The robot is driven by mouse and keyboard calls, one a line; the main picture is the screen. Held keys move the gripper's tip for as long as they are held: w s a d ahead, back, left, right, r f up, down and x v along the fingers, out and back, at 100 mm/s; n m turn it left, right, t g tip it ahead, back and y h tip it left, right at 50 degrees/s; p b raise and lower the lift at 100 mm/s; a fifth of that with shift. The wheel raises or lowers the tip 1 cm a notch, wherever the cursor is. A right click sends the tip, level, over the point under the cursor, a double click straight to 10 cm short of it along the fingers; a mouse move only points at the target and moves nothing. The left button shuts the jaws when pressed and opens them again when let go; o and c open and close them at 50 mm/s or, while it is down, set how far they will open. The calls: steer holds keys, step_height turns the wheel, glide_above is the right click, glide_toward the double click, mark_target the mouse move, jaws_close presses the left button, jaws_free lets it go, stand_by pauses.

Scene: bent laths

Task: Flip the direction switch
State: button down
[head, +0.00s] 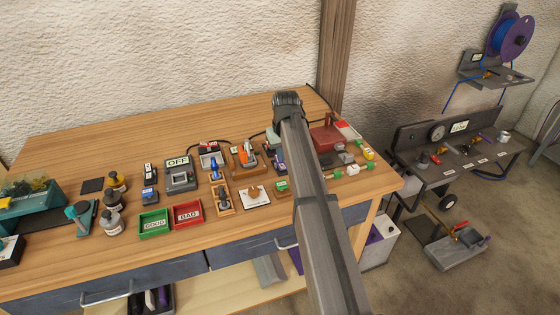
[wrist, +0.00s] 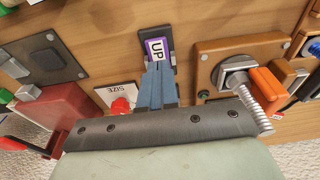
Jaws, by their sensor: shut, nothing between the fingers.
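A dark switch block with a purple-edged white label reading "UP" (wrist: 157,50) stands on the wooden table in the wrist view; I take it to be the direction switch. My gripper (wrist: 157,68) shows there as blue-grey fingers closed together, with nothing between them. The fingertips overlap the lower edge of the label in the picture; I cannot tell whether they touch it. The fingers hide the lower part of the switch. In the head view my arm hides the gripper.
A wooden block with a metal fitting and orange handle (wrist: 264,84) stands close on the right. A dark grey plate (wrist: 45,60) and a red block (wrist: 70,110) are on the left. Green and red trays (head: 188,213) lie nearer the table's front edge. The table's back left is clear.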

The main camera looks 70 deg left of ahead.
mark_target(282, 165)
steer(key=shift+r, duration=2.8)
